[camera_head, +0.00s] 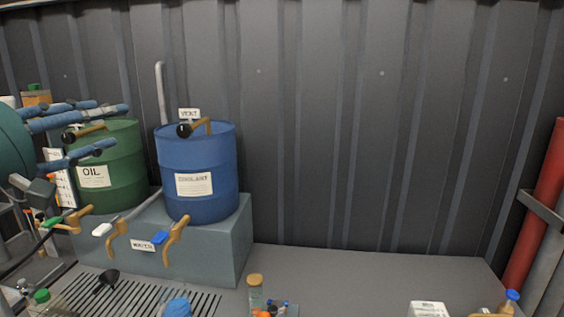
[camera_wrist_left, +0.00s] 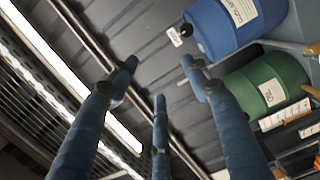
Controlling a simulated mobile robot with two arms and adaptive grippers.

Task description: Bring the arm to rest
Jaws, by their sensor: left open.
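My left gripper (camera_head: 113,124) comes in from the left edge in the head view. Its blue fingers are spread and point right, in front of the green oil drum (camera_head: 113,172). Nothing is between the fingers. In that view the green drum (camera_wrist_left: 262,88) is at the right, below the blue coolant drum (camera_wrist_left: 232,25). The gripper appears apart from both drums. My right gripper is not in view.
The blue coolant drum (camera_head: 200,150) and the green drum stand on a grey plinth (camera_head: 230,245) with brown taps. A black funnel (camera_head: 106,281) lies on the slatted grate (camera_head: 135,297). A red pipe (camera_head: 538,205) stands at the right. The counter's middle (camera_head: 370,275) is mostly clear.

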